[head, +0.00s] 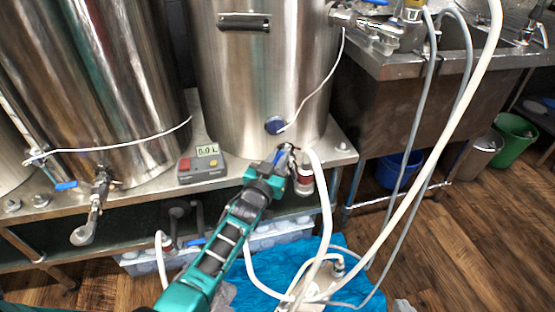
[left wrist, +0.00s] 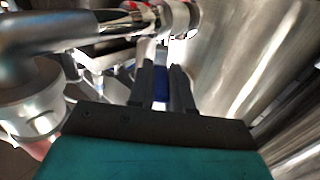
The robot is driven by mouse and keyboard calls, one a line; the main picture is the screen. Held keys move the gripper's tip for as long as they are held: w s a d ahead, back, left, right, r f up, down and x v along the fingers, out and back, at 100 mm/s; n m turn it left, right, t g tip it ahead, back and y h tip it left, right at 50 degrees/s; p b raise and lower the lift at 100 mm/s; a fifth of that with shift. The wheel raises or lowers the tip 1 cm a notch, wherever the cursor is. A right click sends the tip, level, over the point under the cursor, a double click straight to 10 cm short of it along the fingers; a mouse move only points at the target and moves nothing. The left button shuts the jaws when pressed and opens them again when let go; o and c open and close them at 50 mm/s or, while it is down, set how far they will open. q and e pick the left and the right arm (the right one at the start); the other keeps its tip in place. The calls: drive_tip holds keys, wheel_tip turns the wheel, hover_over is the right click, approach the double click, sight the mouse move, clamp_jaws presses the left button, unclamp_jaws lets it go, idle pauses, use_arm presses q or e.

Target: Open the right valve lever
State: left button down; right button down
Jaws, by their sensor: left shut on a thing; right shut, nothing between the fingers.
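The valve on the middle steel tank (head: 291,158) has a blue lever (head: 280,156) near the tank's bottom front. My left gripper (head: 275,166) reaches it from the lower left and is shut on this lever. In the left wrist view the blue lever (left wrist: 161,88) shows between the two dark fingers (left wrist: 163,80). The fingers hide much of it, so its exact angle is hard to tell. A white hose (head: 322,185) runs down beside the valve. My right gripper is in neither view.
The left tank (head: 100,90) has another valve (head: 97,195) with a blue lever (head: 66,186). A grey controller (head: 201,164) sits on the bench left of my gripper. Hoses hang to the right, above a pump (head: 310,296) on blue cloth (head: 250,290). A sink (head: 400,62) stands at right.

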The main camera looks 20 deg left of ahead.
use_arm(q)
drive_tip(key=c, duration=1)
unclamp_jaws()
drive_tip(key=shift+c, duration=0.2)
drive_tip(key=shift+s, duration=0.1)
drive_tip(key=s+p, duration=0.4)
drive_tip(key=s, duration=0.8)
drive_tip(key=shift+s+a, duration=0.4)
drive_tip(key=shift+a, duration=0.05)
